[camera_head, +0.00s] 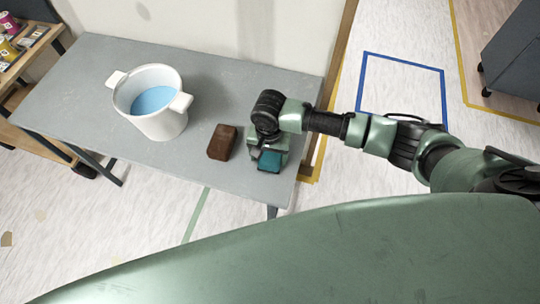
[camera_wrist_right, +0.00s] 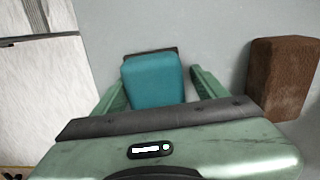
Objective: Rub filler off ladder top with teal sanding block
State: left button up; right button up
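The teal sanding block (camera_head: 269,161) lies on the grey table near its front right corner. In the right wrist view the teal block (camera_wrist_right: 153,80) has a dark strip along its far edge. My right gripper (camera_head: 268,153) is over it, pointing down. Its fingers are open, one on each side of the block, with a visible gap on the right side and the left finger close to the block. No grip shows. The ladder top and the filler are not in view. My left gripper is not in view.
A brown block (camera_head: 222,142) lies just left of my right gripper. A white two-handled pot (camera_head: 160,121) with blue contents stands farther left on the grey table (camera_head: 75,92). Shelves with cans (camera_head: 10,24) are at far left. A dark wheeled cabinet (camera_head: 515,55) is at upper right.

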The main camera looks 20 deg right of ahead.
aim_at(274, 154)
jog(key=shift+s+d+f, duration=0.4)
jog(key=shift+s+f, duration=0.1)
jog(key=shift+w+b, duration=0.1)
jog(key=shift+b, duration=0.5)
jog(key=shift+d+r+b, duration=0.1)
jog(key=shift+b, duration=0.5)
jog(key=r, duration=0.9)
jog(key=shift+w+d, duration=0.2)
jog(key=shift+d, duration=0.1)
jog(key=shift+a+f, duration=0.1)
